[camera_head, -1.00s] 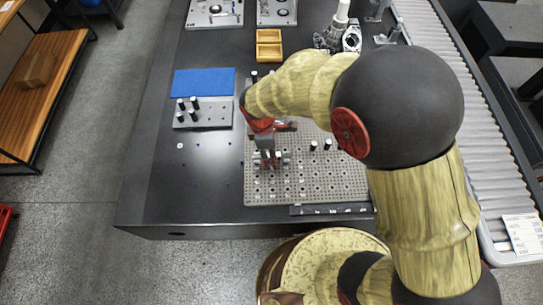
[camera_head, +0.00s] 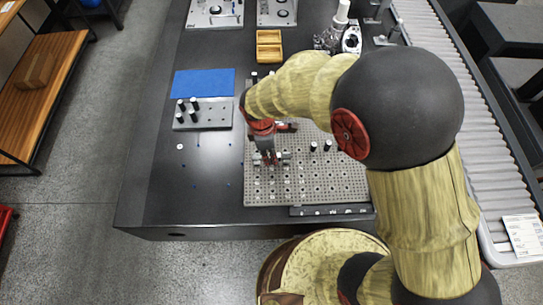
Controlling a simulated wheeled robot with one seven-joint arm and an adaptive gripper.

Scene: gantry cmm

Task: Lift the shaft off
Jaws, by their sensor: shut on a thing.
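The shaft (camera_head: 286,157) is a small grey metal piece lying crosswise over the perforated fixture plate (camera_head: 310,190). My gripper (camera_head: 268,160) is shut on the shaft near its middle, with the fingers pointing down. Parts of the shaft stick out on both sides of the fingers. Whether the shaft touches a support under it is too small to tell. My arm hides the far right part of the plate.
Black-topped pins (camera_head: 314,146) stand on the plate right of my gripper. A grey block with several black pegs (camera_head: 213,117) and a blue mat (camera_head: 204,82) lie to the left. A yellow tray (camera_head: 268,46) is behind. A roller conveyor (camera_head: 470,110) runs along the right.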

